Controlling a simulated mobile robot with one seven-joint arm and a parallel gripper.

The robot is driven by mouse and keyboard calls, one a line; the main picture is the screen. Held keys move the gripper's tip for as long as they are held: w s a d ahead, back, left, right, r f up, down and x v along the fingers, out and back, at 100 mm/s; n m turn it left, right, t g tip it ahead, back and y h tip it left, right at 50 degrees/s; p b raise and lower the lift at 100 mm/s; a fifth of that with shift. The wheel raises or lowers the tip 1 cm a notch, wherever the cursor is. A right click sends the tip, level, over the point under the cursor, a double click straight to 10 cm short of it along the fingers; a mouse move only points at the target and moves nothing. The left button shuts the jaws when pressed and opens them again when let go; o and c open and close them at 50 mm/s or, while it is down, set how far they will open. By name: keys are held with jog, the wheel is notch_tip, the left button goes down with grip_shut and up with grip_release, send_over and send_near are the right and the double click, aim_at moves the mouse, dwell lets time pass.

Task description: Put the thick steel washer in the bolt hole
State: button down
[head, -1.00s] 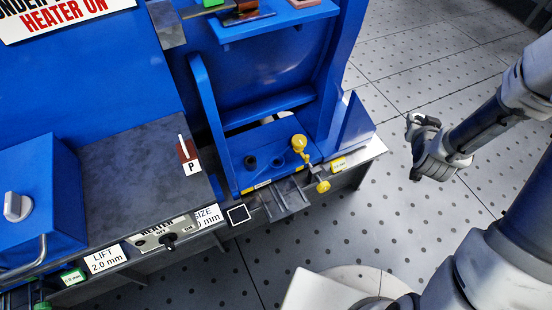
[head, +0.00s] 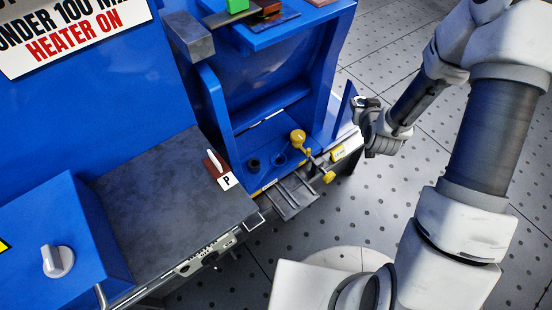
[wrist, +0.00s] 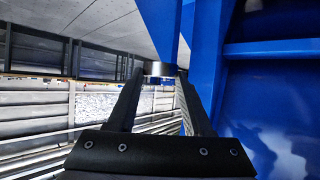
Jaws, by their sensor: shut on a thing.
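My gripper (head: 362,103) is beside the right side of the blue frame, above its outer edge. In the wrist view, my gripper's fingertips (wrist: 160,76) are shut on a short round metal piece, seen edge-on, which looks like the thick steel washer (wrist: 160,69). The washer cannot be made out in the head view. Two dark round openings show on the blue bed inside the frame: a left one (head: 253,163) with a raised dark rim, and a right one (head: 279,160). I cannot tell which is the bolt hole. My gripper is apart from both, to their right.
A yellow ball-topped lever (head: 298,138) stands just right of the openings. A blue upright panel (head: 344,112) lies between them and my gripper. A blue shelf (head: 285,30) carrying small parts overhangs the bed. A grey worktop (head: 150,215) extends at left.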

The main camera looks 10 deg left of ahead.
jog(key=a+f+n+y+p, duration=0.1)
jog(key=a+f+n+y, duration=0.15)
jog(key=a+f, duration=0.5)
jog(key=n+g+y+b, duration=0.1)
jog(key=n+y+b, duration=0.1)
send_near(276, 153)
jog(key=shift+m, duration=0.25)
jog(key=w, duration=0.1)
jog(key=w+a+r, duration=0.1)
jog(key=w, duration=0.2)
jog(key=shift+a+r, duration=0.35)
jog(key=shift+a, duration=0.05)
jog(key=shift+f+b, duration=1.1)
jog(key=shift+f, duration=0.85)
